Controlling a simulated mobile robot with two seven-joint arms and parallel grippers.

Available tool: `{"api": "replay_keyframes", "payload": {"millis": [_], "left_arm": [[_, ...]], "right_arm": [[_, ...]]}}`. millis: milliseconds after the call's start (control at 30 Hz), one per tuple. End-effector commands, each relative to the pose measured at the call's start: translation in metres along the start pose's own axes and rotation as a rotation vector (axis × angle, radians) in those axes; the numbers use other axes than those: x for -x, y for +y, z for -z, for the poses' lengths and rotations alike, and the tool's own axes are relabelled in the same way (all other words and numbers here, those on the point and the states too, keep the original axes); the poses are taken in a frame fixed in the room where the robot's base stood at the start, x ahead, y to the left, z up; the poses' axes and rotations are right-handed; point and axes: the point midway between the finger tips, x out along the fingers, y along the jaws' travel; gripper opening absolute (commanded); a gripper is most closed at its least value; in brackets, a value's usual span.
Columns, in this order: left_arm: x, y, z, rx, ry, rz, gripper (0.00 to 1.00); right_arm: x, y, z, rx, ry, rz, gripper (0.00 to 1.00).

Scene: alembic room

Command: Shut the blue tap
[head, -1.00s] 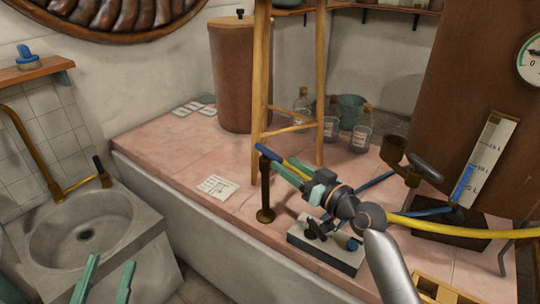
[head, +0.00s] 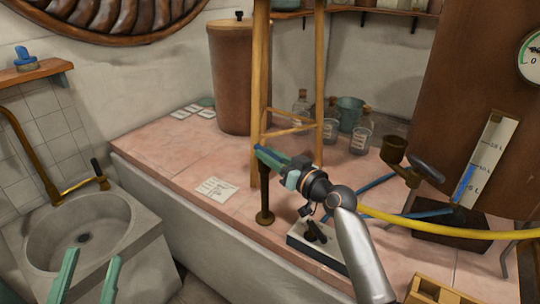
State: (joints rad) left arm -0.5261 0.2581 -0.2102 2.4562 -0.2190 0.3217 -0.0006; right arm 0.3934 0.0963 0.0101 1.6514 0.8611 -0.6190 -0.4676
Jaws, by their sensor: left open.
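A slim brass post (head: 265,205) stands upright near the front edge of the pink tiled counter. The blue lever seen earlier at its top is now mostly hidden by my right gripper. My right gripper (head: 262,151) has its teal fingers at the top of the post; whether they touch or grip the lever cannot be told. My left gripper (head: 94,254) is open and empty at the lower left, in front of the sink. A dark-handled brass tap (head: 90,182) stands at the sink, and a grey-blue lever (head: 427,170) sits by a brass cup.
A wooden stand (head: 257,90) rises just behind the post. A pale block with black knobs (head: 318,253) lies under my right arm. Glass bottles (head: 361,138) stand behind. The counter's left part is mostly clear.

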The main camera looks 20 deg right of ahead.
Motion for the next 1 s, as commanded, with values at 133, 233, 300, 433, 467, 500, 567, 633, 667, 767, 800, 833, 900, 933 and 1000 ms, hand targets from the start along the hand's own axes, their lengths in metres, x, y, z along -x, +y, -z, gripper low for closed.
{"api": "replay_keyframes", "payload": {"millis": [133, 233, 300, 433, 467, 500, 567, 633, 667, 767, 800, 833, 900, 933, 1000], "left_arm": [[0.000, 0.000, 0.000, 0.000, 0.000, 0.000, 0.50], [0.000, 0.000, 0.000, 0.000, -0.001, 0.000, 0.50], [0.000, 0.000, 0.000, 0.001, -0.001, 0.000, 0.50], [0.000, 0.000, 0.000, 0.001, -0.002, 0.000, 0.50], [0.000, 0.000, 0.000, 0.001, -0.002, 0.000, 0.50], [0.000, 0.000, -0.001, 0.001, -0.002, 0.000, 0.50], [0.000, 0.000, -0.001, 0.001, -0.002, 0.000, 0.50], [0.001, 0.001, -0.002, 0.001, -0.002, 0.000, 0.50], [0.002, 0.001, -0.003, 0.001, -0.001, 0.000, 0.50], [0.008, 0.005, -0.003, 0.001, 0.034, -0.003, 0.50], [0.010, 0.006, 0.004, -0.001, 0.071, -0.007, 0.50], [0.012, 0.008, 0.006, -0.001, 0.094, -0.010, 0.50], [0.017, 0.012, 0.010, -0.001, 0.139, -0.017, 0.50], [0.020, 0.014, 0.011, 0.000, 0.154, -0.019, 0.50], [0.025, 0.018, 0.009, 0.007, 0.178, -0.024, 0.50]], "right_arm": [[0.000, 0.000, 0.000, 0.000, 0.000, 0.000, 0.14], [0.000, 0.000, 0.000, 0.000, 0.000, 0.000, 0.03], [0.000, 0.000, 0.000, 0.000, 0.000, 0.000, 0.00], [0.000, 0.000, 0.000, 0.000, 0.000, 0.000, 0.00], [0.000, 0.000, 0.000, 0.000, 0.000, 0.000, 0.00], [0.000, 0.000, 0.000, 0.000, 0.000, 0.000, 0.00], [0.000, 0.000, 0.000, 0.000, 0.000, 0.000, 0.00], [0.000, 0.001, -0.001, 0.000, -0.001, 0.003, 0.00], [0.000, 0.001, -0.002, 0.001, -0.001, 0.007, 0.00], [-0.001, 0.003, -0.004, 0.004, -0.004, 0.032, 0.00], [-0.001, 0.004, -0.005, 0.004, -0.006, 0.048, 0.00], [-0.001, 0.005, -0.006, 0.006, -0.009, 0.061, 0.00], [-0.001, 0.005, -0.006, 0.006, -0.015, 0.095, 0.00], [-0.001, 0.006, -0.006, 0.006, -0.018, 0.110, 0.00], [-0.001, 0.006, -0.006, 0.006, -0.025, 0.142, 0.00]]}}
